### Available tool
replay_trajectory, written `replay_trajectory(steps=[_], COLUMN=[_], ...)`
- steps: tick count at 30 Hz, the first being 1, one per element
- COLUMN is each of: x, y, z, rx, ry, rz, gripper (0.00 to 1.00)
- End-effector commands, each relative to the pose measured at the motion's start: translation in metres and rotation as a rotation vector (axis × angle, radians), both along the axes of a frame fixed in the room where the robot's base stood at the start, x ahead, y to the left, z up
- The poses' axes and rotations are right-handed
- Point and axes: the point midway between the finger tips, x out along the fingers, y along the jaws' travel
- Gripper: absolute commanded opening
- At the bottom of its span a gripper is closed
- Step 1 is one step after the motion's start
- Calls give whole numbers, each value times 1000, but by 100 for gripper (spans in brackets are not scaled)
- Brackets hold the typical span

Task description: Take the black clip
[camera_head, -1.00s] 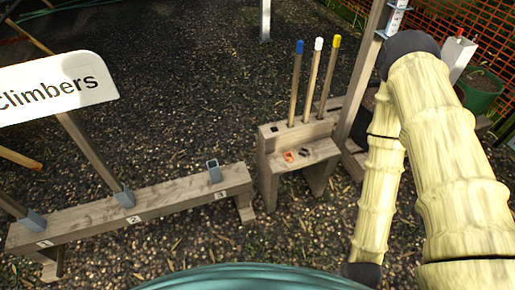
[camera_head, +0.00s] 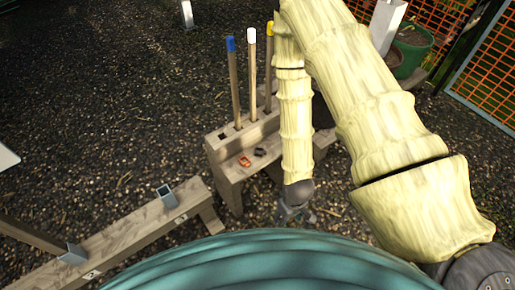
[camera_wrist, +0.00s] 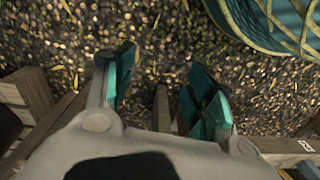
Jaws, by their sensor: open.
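The black clip (camera_head: 260,152) is a small dark piece lying on the low wooden shelf (camera_head: 233,171) of the stand, just right of an orange clip (camera_head: 245,162). My gripper (camera_head: 297,215) hangs to the right of and nearer than the shelf, apart from the clip. In the wrist view my gripper (camera_wrist: 160,82) is open and empty, its teal-padded fingers spread over gravel. I cannot make out the black clip in the wrist view.
Poles with blue (camera_head: 230,45), white (camera_head: 251,36) and yellow tips stand upright in the stand behind the shelf. A low wooden rail (camera_head: 135,232) with grey sockets runs to the left. A green pot (camera_head: 411,50) and orange mesh fence are at the back right.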

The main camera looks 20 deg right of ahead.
Motion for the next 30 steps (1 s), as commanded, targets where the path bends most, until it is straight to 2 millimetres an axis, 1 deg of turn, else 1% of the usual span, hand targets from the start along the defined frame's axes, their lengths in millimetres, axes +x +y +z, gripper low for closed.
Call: replay_trajectory(steps=[1, 2, 3, 5, 6, 8, 9, 12, 15, 18, 22, 26, 30], x=[31, 47, 68, 99, 120, 150, 169, 210, 240, 259, 269, 271, 271], y=[1, 2, 3, 3, 5, 6, 7, 8, 8, 9, 10, 10, 10], z=[4, 8, 13, 25, 34, 50, 61, 91, 118, 137, 149, 142, 124], rx=[5, 7, 9, 10, 9, 7, 3, -8, -19, -26, -31, -31, -31], ry=[-15, -18, -20, -23, -26, -28, -29, -30, -26, -21, -16, -14, -13], rz=[69, 115, 180, 277, 342, 442, 505, 646, 759, 835, 884, 894, 894], gripper=[55, 55, 55, 55, 55, 55, 55, 55, 55, 55, 55, 55, 55])
